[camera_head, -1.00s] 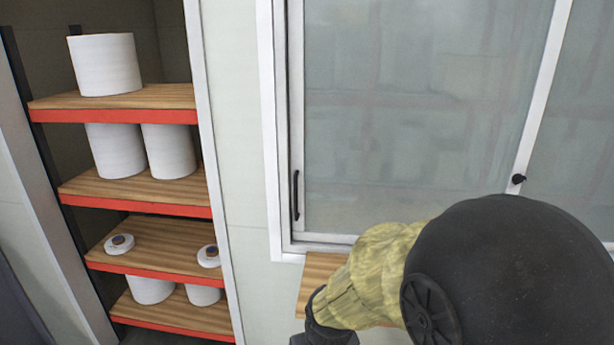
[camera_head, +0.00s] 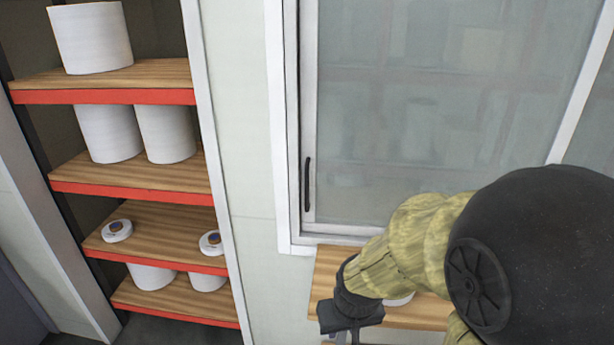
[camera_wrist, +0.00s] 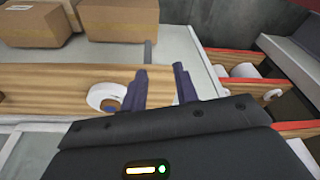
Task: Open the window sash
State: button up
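The window sash (camera_head: 440,110) is a frosted pane in a white frame, in the head view's upper right. A dark vertical handle (camera_head: 308,184) is on its left stile. The sash's left edge is against the white outer frame (camera_head: 281,120), so it looks closed. My gripper (camera_head: 342,338) is below and right of the handle, apart from it, over the wooden ledge under the window. In the wrist view my gripper (camera_wrist: 162,72) has its two dark fingers spread with nothing held between them. The handle does not show in the wrist view.
A shelf rack (camera_head: 130,180) with white rolls and small spools stands at the left. A wooden ledge (camera_head: 425,312) is below the window. In the wrist view a white spool (camera_wrist: 104,96) lies beside the left finger, and cardboard boxes (camera_wrist: 120,20) are behind. The wall before the handle is clear.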

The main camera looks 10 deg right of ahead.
aim_at(306, 177)
jog(key=w+a+r+m+t+p, duration=0.1)
jog(key=w+a+r+t, duration=0.2)
jog(key=w, duration=0.6)
jog(key=w+a+r+m+t+p, duration=0.1)
jog(key=w+a+t, duration=0.25)
jog(key=w, duration=0.65)
jog(key=w+a+r+m+t+h+p, duration=0.1)
jog(key=w+r+m+t+h, duration=0.2)
jog(key=w+r+t+h, duration=0.3)
jog(key=r+h, duration=0.1)
jog(key=h, duration=0.1)
jog(key=shift+a+m+h, duration=0.35)
jog(key=shift+m+h, duration=0.05)
jog(key=shift+t, duration=0.25)
jog(key=p+x, duration=0.8)
jog(key=x, duration=0.8)
jog(key=shift+w+d+r, duration=0.1)
jog(key=shift+w, duration=0.05)
jog(key=shift+w+d, duration=0.25)
jog(key=shift+w, duration=0.25)
